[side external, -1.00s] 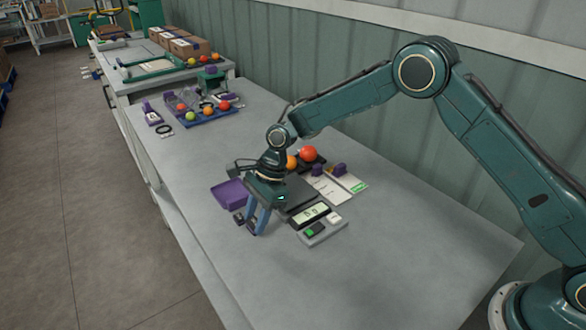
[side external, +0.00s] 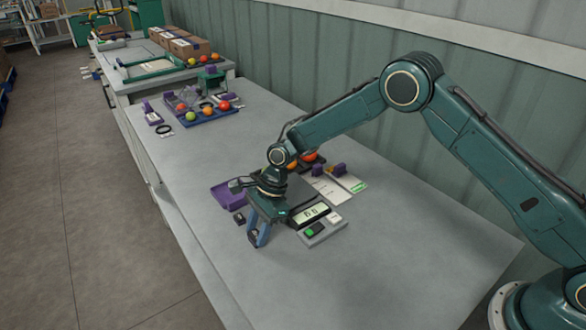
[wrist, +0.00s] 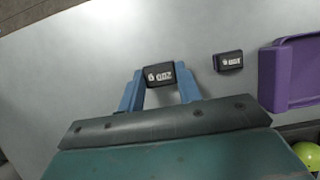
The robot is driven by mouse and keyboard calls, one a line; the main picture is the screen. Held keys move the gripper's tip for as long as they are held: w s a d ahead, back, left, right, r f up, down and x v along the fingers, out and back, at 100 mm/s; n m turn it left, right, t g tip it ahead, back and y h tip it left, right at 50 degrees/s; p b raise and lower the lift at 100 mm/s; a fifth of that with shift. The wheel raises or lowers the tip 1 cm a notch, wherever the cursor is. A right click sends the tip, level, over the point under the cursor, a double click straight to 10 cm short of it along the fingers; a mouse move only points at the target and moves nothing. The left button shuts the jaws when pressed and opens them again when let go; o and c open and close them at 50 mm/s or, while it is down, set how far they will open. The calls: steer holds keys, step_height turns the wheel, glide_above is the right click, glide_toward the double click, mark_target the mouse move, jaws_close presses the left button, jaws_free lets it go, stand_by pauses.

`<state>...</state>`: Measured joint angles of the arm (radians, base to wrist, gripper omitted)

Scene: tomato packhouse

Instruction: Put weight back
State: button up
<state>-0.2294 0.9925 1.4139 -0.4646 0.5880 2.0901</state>
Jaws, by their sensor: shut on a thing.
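My gripper (side external: 257,238) has blue fingers and is shut on a black weight (wrist: 169,74) with white print, which sits between the fingertips in the wrist view. The held weight is at or close to the table surface; I cannot tell if it touches. A second, smaller-looking black weight (wrist: 229,61) lies on the table to the right in the wrist view. It also shows left of the fingers in the side view (side external: 239,218). A purple tray (wrist: 268,80) lies beyond it; it also shows in the side view (side external: 224,194).
A scale with a lit display (side external: 311,214) and a green button stands right of my gripper. Cards (side external: 328,190) with purple holders and tomatoes (side external: 309,157) lie behind. A blue tray (side external: 210,121) of tomatoes is farther back. The near tabletop is clear.

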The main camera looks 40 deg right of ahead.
steer(key=shift+f, duration=0.1)
steer(key=o, duration=1.2)
steer(key=v, duration=1.2)
steer(key=shift+d+r, duration=0.1)
steer(key=shift+r, duration=0.15)
